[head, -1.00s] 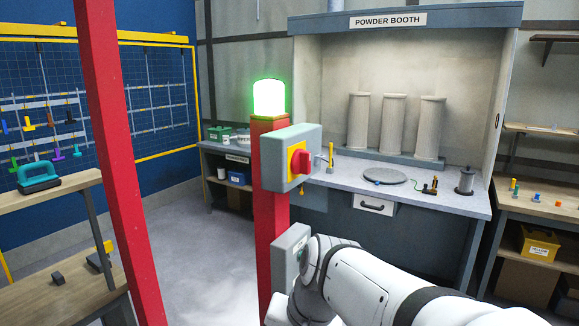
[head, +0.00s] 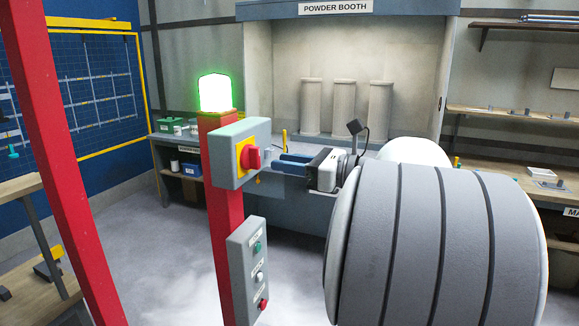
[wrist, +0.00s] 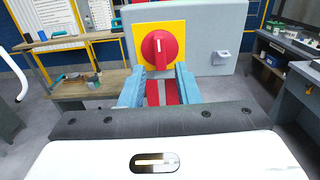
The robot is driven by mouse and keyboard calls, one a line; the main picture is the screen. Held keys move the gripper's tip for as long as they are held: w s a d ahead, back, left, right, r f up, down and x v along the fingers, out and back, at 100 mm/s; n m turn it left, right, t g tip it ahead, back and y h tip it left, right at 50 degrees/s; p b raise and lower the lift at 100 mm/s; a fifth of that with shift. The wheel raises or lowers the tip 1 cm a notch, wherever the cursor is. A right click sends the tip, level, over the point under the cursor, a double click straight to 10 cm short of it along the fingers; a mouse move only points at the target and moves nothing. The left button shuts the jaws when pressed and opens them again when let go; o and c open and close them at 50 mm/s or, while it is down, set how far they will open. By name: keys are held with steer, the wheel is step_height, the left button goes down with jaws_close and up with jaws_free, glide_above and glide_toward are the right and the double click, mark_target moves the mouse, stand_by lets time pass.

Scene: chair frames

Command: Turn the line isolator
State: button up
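The line isolator is a red rotary knob on a yellow plate, on the side of a grey box (head: 227,150) fixed to a red post. The red knob (head: 252,158) also shows in the wrist view (wrist: 158,50), its grip bar upright with a white mark along it. My gripper (head: 281,163) has blue fingers and points at the knob from the right, apparently just short of it. In the wrist view my gripper (wrist: 161,75) is open, its fingertips apart on either side just below the knob, with nothing between them.
A green-lit lamp (head: 215,93) tops the post. A grey button panel (head: 247,270) with several buttons hangs lower on it. Another red post (head: 50,130) stands at the left. The powder booth (head: 345,60) is behind my arm.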

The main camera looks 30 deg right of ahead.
mark_target(259, 158)
steer(key=x, duration=0.5)
steer(key=shift+w+a, duration=0.25)
steer(key=shift+w, duration=0.05)
steer(key=c, duration=0.6)
steer(key=n, duration=0.8)
steer(key=shift+n, duration=0.4)
steer(key=n, duration=0.8)
steer(key=shift+n, duration=0.3)
steer(key=o, duration=0.8)
